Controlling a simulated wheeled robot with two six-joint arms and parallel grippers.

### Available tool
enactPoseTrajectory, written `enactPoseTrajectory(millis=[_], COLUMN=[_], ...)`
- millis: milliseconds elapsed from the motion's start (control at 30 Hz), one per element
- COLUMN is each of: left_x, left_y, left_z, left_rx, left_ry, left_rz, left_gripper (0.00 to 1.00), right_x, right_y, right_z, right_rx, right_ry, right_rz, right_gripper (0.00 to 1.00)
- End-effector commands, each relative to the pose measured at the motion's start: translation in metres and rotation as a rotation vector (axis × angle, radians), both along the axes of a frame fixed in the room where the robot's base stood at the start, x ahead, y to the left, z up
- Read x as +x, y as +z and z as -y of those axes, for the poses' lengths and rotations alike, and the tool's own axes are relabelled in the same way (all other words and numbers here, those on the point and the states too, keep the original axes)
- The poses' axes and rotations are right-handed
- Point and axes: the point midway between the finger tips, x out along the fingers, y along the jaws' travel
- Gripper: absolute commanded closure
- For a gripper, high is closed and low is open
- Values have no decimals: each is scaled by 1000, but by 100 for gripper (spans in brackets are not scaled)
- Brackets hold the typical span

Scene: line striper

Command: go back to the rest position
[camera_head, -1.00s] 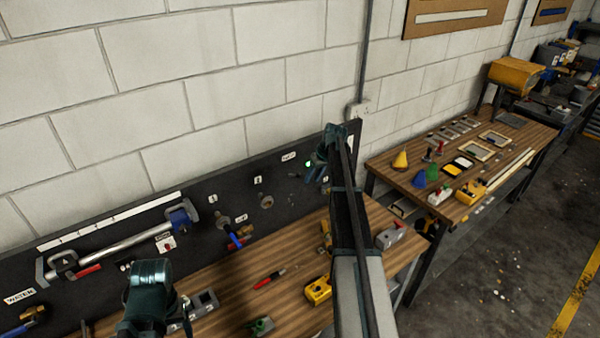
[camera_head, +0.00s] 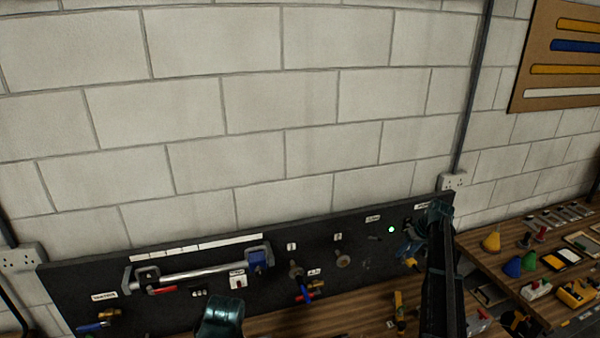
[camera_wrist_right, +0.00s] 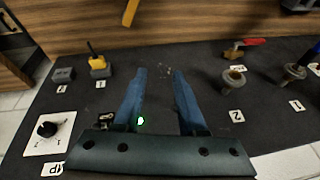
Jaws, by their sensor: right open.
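My right gripper (camera_head: 410,250) is at the right end of the dark panel in the head view, its dark arm rising from the bottom edge. In the right wrist view its two blue fingers (camera_wrist_right: 159,75) are apart with nothing between them, above the dark panel (camera_wrist_right: 195,95). A small green light (camera_wrist_right: 140,121) shows beside the left finger. For my left arm, only a teal part (camera_head: 220,317) shows at the bottom of the head view; its jaws are not seen.
The panel (camera_head: 215,285) carries a clamped metal bar (camera_head: 195,273), valves (camera_head: 297,270) and a rotary switch (camera_wrist_right: 48,129). A wooden bench (camera_head: 280,325) lies below it. A second bench at right holds coloured cones (camera_head: 491,241) and several parts. The wall above is clear.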

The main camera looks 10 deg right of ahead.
Motion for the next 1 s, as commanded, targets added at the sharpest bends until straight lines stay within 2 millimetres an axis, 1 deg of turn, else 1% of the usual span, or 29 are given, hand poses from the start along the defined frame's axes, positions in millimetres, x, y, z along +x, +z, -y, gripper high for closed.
enactPoseTrajectory(millis=[67,167,200,267,300,333,367,400,467,500,567,600,667,700,733,800,900,1000], left_x=[0,0,0,0,0,0,0,0,1,1,1,1,1,1,1,1,1,1], left_y=[-6,-21,-30,-45,-56,-63,-70,-80,-95,-105,-121,-132,-149,-160,-169,-186,-207,-222], left_z=[0,0,0,0,0,0,0,0,0,0,0,0,0,-1,0,-1,-1,-1], left_rx=[0,0,1,0,0,0,1,1,1,1,2,1,2,2,2,3,3,3], left_ry=[-1,-2,-4,-6,-8,-9,-10,-12,-15,-16,-19,-21,-23,-25,-27,-30,-34,-38], left_rz=[0,0,0,1,0,0,0,1,1,1,1,2,2,1,1,2,2,3], left_gripper=[27,27,27,27,27,27,27,27,27,27,27,27,27,27,27,27,27,27], right_x=[-1,-3,-5,-11,-16,-21,-26,-35,-49,-60,-79,-94,-117,-134,-148,-178,-217,-247], right_y=[-6,-23,-33,-50,-61,-69,-77,-88,-105,-116,-133,-144,-161,-173,-182,-200,-221,-235], right_z=[-12,-50,-73,-113,-141,-161,-181,-208,-246,-271,-307,-330,-362,-383,-397,-425,-455,-473], right_rx=[0,-2,-4,-9,-14,-18,-24,-31,-45,-56,-75,-89,-114,-132,-146,-179,-225,-263], right_ry=[8,34,49,76,94,107,122,138,165,182,209,226,253,270,282,308,339,359], right_rz=[-6,-28,-42,-68,-86,-100,-114,-133,-160,-178,-204,-221,-245,-260,-272,-292,-315,-328], right_gripper=[60,60,60,60,60,60,60,60,60,60,60,60,60,60,60,60,60,60])
